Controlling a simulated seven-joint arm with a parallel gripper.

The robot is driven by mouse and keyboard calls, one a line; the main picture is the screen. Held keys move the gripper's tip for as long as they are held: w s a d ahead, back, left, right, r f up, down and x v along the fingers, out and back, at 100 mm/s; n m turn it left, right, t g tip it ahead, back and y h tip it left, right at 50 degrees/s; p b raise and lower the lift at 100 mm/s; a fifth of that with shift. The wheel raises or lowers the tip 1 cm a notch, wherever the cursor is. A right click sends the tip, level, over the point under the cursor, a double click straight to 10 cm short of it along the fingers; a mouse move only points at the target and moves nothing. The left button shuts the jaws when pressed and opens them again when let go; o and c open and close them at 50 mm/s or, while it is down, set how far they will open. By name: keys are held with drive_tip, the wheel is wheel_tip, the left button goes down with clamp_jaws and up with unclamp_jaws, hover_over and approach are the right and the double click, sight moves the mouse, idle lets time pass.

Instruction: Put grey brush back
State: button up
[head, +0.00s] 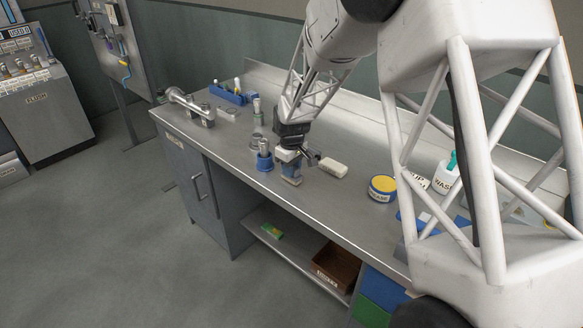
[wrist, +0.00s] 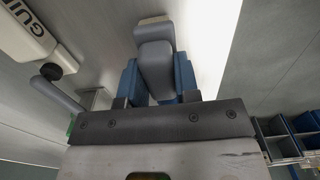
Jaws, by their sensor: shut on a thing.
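My gripper (head: 290,171) is low over the steel workbench (head: 235,155), near its middle. In the wrist view, its blue fingers (wrist: 158,82) are shut on the grey brush (wrist: 154,70), whose pale cream end (wrist: 152,20) points away from the palm. In the head view, the brush's pale end (head: 291,181) shows below the fingers, close to the bench top; I cannot tell if it touches. The rest of the brush is hidden there by the gripper.
A blue cup (head: 265,163) with a grey piece in it stands just left of my gripper. A white block (head: 333,167) lies just right, lettered in the wrist view (wrist: 28,35). A yellow-topped blue tin (head: 382,188) stands farther right. A blue rack (head: 227,95) is at the back left.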

drive_tip(key=shift+f, duration=0.1)
drive_tip(key=o, duration=0.9)
drive_tip(key=shift+s+r, duration=0.1)
drive_tip(key=shift+r, duration=3.85)
drive_tip(key=shift+r, duration=0.1)
